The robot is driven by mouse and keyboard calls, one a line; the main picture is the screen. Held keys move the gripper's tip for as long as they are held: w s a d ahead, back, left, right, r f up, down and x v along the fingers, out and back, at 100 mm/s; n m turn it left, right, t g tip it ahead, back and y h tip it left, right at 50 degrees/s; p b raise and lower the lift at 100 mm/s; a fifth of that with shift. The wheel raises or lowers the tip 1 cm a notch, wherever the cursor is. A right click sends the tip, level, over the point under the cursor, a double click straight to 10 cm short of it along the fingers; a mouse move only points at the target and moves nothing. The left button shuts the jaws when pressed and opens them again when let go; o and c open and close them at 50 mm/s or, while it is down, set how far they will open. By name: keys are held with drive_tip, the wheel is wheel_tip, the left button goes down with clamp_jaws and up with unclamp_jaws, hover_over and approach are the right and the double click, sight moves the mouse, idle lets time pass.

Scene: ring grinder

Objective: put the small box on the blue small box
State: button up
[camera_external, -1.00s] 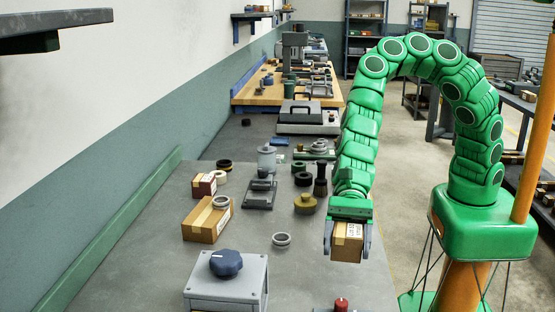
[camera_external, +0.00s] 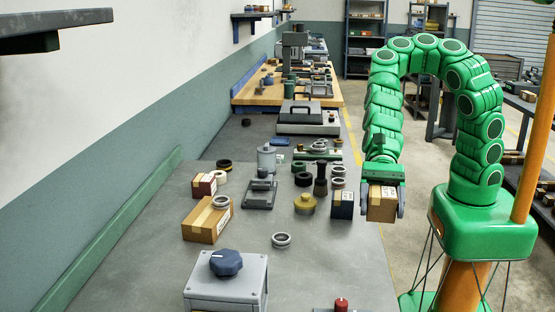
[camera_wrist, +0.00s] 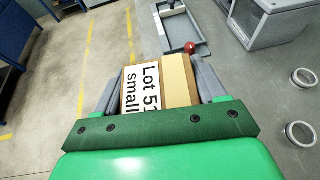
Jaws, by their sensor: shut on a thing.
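My gripper (camera_external: 383,207) is shut on a small brown cardboard box (camera_external: 381,203), held off the right edge of the grey bench. In the wrist view my gripper (camera_wrist: 158,86) has a finger on each side of the box (camera_wrist: 178,82), whose white label shows part of the words "Lot" and "small". The blue small box (camera_external: 343,206) is dark blue with a white label and stands near the bench's right edge, just left of the held box. A metal ring (camera_external: 338,183) shows at its top edge; I cannot tell whether it lies on the box or behind it.
A yellow knobbed part (camera_external: 305,204) and a dark cylinder (camera_external: 320,187) stand left of the blue box. Another cardboard box (camera_external: 204,224) bears a ring. A grey box with a blue knob (camera_external: 226,263) is at the front. The bench middle is mostly clear.

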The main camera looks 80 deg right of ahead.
drive_tip(key=shift+d+r, duration=0.1)
drive_tip(key=shift+w+d+r, duration=0.3)
drive_tip(key=shift+d+r, duration=0.05)
drive_tip(key=shift+d, duration=0.15)
drive_tip(key=w+f+v, duration=0.1)
drive_tip(key=w+v, duration=0.1)
drive_tip(key=v, duration=1.6)
drive_tip(key=s+d+n+g, duration=0.1)
drive_tip(key=s+d+g, duration=0.1)
drive_tip(key=s+d, duration=0.65)
hover_over(344, 198)
drive_tip(key=s, duration=0.2)
drive_tip(key=f, duration=0.8)
drive_tip(key=shift+w+d+f, duration=0.1)
drive_tip(key=shift+w+f, duration=0.15)
drive_tip(key=shift+w+a+f, duration=0.15)
drive_tip(key=shift+w+f, duration=0.25)
drive_tip(key=shift+f, duration=0.1)
drive_tip(key=shift+w+a+f, duration=0.15)
drive_tip(key=shift+w+f, duration=0.25)
drive_tip(key=shift+f, duration=1.6)
